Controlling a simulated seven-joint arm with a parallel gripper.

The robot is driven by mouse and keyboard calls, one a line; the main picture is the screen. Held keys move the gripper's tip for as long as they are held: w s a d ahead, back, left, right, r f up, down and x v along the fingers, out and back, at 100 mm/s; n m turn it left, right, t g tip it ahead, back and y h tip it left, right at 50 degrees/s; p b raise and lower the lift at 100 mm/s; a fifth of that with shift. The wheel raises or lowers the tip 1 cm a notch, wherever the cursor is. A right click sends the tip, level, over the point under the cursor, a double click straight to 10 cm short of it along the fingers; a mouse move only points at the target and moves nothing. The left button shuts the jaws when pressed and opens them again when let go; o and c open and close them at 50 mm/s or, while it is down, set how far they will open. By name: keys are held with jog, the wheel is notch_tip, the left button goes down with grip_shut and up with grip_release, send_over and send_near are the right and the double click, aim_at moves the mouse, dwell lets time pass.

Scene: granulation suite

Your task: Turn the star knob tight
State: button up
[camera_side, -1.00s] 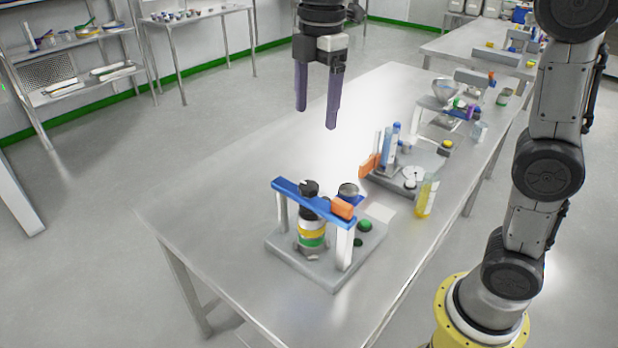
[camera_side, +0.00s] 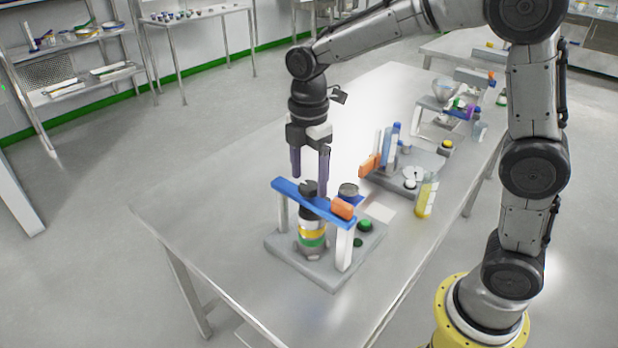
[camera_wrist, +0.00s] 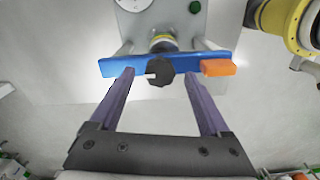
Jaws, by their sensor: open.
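The star knob (camera_side: 308,187) is dark and sits on top of the blue crossbar (camera_side: 292,190) of a small press-like stand. It also shows in the wrist view as a dark lobed knob (camera_wrist: 160,71) in front of the blue bar. Below the bar is a stacked cylinder (camera_side: 312,236) with yellow and green bands. My gripper (camera_side: 310,178) is open and empty, its two purple fingers pointing down just above and behind the bar. In the wrist view my fingertips (camera_wrist: 159,72) lie to either side of the knob, apart from it. Whether they reach its height is unclear.
An orange block (camera_side: 343,208) sits on the bar's right end. A second station and a yellow bottle (camera_side: 426,198) stand further right. The table's left is clear.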

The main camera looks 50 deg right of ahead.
jog(key=shift+f, duration=0.55)
grip_shut()
